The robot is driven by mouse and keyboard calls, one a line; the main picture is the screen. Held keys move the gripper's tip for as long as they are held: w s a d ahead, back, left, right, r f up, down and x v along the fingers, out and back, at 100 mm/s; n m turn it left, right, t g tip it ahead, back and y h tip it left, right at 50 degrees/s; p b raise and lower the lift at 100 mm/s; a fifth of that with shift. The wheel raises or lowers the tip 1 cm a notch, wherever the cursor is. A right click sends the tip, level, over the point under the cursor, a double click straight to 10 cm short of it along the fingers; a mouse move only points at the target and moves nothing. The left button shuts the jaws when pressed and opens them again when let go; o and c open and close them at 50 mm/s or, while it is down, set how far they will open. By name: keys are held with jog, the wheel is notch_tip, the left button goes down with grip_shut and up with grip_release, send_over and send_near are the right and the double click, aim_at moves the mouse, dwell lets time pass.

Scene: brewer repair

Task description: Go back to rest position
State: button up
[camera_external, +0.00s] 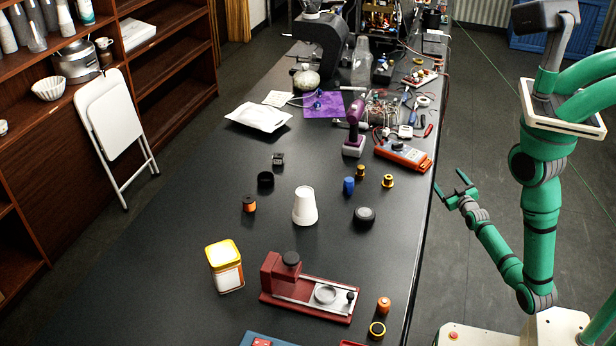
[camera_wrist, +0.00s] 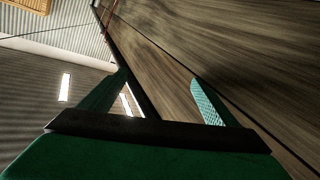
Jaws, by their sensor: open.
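My gripper (camera_external: 455,190) is at the right of the external view, just off the right edge of the black table (camera_external: 150,275). Its two fingers are spread apart with nothing between them, and it touches nothing that I can see. In the wrist view my gripper (camera_wrist: 160,95) shows its two fingers wide apart, with wall, bright lamps and wooden ceiling-like panels behind them. My green arm rises from the base at lower right, with the forearm reaching up and left toward the table edge.
A dark red brewer (camera_external: 285,285), a yellow tin (camera_external: 225,268), a white cup (camera_external: 305,207), a black round lid (camera_external: 363,217) and a purple drill (camera_external: 354,130) stand on the table. An orange meter (camera_external: 403,155) lies near its right edge.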

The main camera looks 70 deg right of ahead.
jog(key=w+a+f+n+t+y, duration=0.1)
jog(key=a+f+n+t+y, duration=0.15)
jog(key=a, duration=1.05)
jog(key=a+f+n+t+y, duration=0.15)
jog(key=a+f+y, duration=0.25)
jog(key=a, duration=0.9)
jog(key=s+a+r+n+t+y, duration=0.1)
jog(key=a+r+n+y, duration=0.1)
jog(key=a+r+y, duration=0.2)
jog(key=a+r+n+t+y, duration=0.1)
jog(key=a+r+y, duration=0.3)
jog(key=a+r, duration=0.7)
jog(key=a+n, duration=0.1)
jog(key=a, duration=0.3)
jog(key=shift+s+a+r+t+y, duration=0.15)
jog(key=shift+s+a+t+y, duration=0.15)
jog(key=shift+s+y, duration=0.1)
